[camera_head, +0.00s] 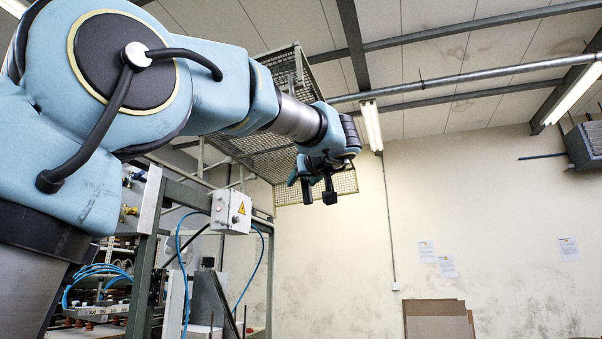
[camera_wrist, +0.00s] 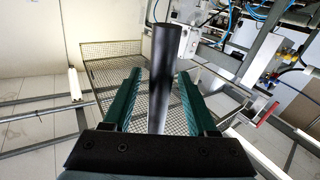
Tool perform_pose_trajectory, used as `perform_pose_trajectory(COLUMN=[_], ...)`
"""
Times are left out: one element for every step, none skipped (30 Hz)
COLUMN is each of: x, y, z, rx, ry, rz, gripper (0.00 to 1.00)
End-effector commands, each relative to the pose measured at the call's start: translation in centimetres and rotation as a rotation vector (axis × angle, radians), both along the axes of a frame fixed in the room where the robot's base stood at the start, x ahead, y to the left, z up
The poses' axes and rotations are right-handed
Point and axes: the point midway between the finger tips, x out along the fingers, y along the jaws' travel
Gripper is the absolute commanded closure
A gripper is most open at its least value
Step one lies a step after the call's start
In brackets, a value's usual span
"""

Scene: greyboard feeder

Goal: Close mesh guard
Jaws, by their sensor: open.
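The mesh guard (camera_head: 345,184) is a wire-mesh cage in a light frame. It is raised high and tilted, above and behind my arm in the head view. In the wrist view its mesh (camera_wrist: 106,52) spreads behind my fingers. My gripper (camera_head: 319,192) is in front of the mesh, with its fingers apart. In the wrist view, a dark round bar (camera_wrist: 161,62) shows between the two green fingers of my gripper (camera_wrist: 160,76). I cannot tell whether the bar touches either finger. My arm hides part of the guard in the head view.
Blue hoses (camera_head: 262,262) hang there. Brown boards (camera_head: 437,318) lean at the far wall. The space right of my gripper looks clear.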

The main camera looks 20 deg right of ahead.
Motion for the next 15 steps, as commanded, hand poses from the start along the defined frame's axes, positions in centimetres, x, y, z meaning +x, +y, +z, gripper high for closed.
perform_pose_trajectory(x=[0.6,0.9,1.2,1.3,1.5,1.6,1.7,1.7,1.8,1.8,1.8,1.8,1.8,1.8,1.8], y=[-0.1,-0.1,-0.1,-0.2,-0.2,-0.3,-0.3,-0.3,-0.3,-0.3,-0.3,-0.3,-0.3,-0.3,-0.3], z=[0.3,0.3,0.2,0.2,0.1,0.0,0.0,0.0,-0.1,-0.1,-0.1,-0.1,-0.1,-0.1,-0.1], rx=[0.002,0.002,0.001,0.001,0.001,0.0,0.0,0.0,0.0,0.0,0.0,0.0,0.0,0.0,0.0], ry=[0.0,0.0,0.0,0.001,0.001,0.001,0.001,0.001,0.001,0.001,0.001,0.001,0.001,0.001,0.001], rz=[0.003,0.002,0.002,0.002,0.001,0.0,0.0,0.0,0.0,-0.001,-0.001,-0.001,0.0,0.0,0.0], gripper=[0.42,0.42,0.42,0.42,0.42,0.42,0.42,0.42,0.42,0.42,0.42,0.42,0.42,0.42,0.42])
